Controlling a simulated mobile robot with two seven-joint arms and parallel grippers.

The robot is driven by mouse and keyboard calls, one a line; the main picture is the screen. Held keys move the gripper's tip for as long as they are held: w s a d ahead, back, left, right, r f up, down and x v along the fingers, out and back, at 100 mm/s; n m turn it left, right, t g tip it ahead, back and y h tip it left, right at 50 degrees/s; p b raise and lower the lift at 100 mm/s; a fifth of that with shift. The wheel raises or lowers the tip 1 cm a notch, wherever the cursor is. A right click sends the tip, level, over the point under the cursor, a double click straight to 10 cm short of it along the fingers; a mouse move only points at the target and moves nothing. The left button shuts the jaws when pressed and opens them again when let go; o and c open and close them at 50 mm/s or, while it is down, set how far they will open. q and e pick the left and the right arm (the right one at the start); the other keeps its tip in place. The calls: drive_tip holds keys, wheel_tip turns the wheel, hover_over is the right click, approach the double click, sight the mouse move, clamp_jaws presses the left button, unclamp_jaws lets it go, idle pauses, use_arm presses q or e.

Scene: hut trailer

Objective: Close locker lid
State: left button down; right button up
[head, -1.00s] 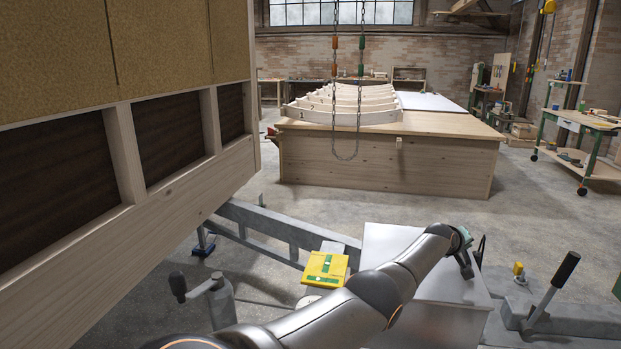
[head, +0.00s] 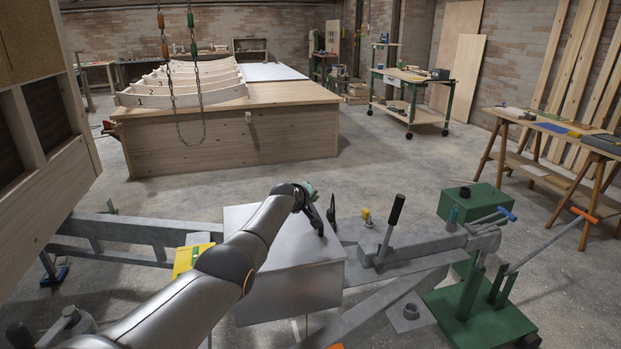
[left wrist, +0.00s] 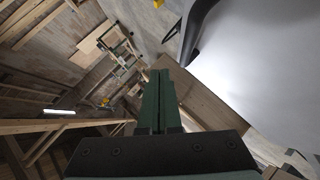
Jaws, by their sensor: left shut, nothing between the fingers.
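The locker (head: 292,290) is a pale grey metal box on the trailer drawbar in the lower middle of the head view. Its lid (head: 262,262) looks flat on top; I see no clear gap at its edge. My left arm reaches across the lid from the lower left. My left gripper (head: 309,188) is at the lid's far side, largely hidden by my wrist. In the left wrist view, the green fingers (left wrist: 159,102) are together and empty, with a pale surface, probably the lid (left wrist: 265,60), to the right. My right gripper is out of view.
A yellow board (head: 187,258) lies left of the locker. A black-handled lever (head: 392,225) and green metal parts (head: 475,305) stand to the right. The wooden trailer wall (head: 45,180) is at left. A large workbench (head: 230,140) stands beyond open floor.

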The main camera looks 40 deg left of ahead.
use_arm(q)
drive_tip(key=s+d+r+p, duration=0.4)
drive_tip(key=s+r+p, duration=0.1)
drive_tip(key=r+p, duration=0.1)
drive_tip(key=shift+s+d+r, duration=0.25)
drive_tip(key=shift+d+r, duration=0.1)
drive_tip(key=shift+r, duration=0.15)
